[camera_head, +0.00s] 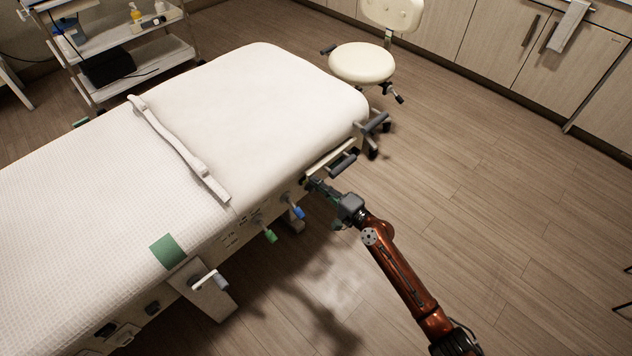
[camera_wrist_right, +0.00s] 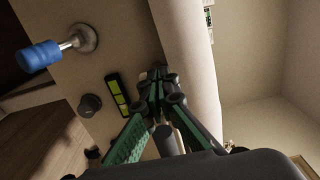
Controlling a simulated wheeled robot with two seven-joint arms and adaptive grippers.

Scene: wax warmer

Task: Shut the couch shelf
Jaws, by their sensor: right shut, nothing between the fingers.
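The couch (camera_head: 255,95) is a long white padded bed that fills the left and middle of the head view. A pale, narrow slab (camera_head: 328,158), which looks like the couch shelf, sticks out a little from its side near the rounded right end. A dark cylindrical handle (camera_head: 344,163) lies along its outer edge. My right gripper (camera_head: 312,184) is shut and empty, close to the couch side just below the slab. Whether it touches is unclear. In the right wrist view the green and black fingers (camera_wrist_right: 152,90) meet against the beige side panel. My left gripper is out of view.
A blue-tipped lever (camera_wrist_right: 40,56), a black knob (camera_wrist_right: 90,105) and a yellow-green panel (camera_wrist_right: 118,95) are on the couch side. A green-tipped lever (camera_head: 270,236) also juts out. A cream stool (camera_head: 362,63) stands behind; the wooden floor (camera_head: 480,190) to the right is clear.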

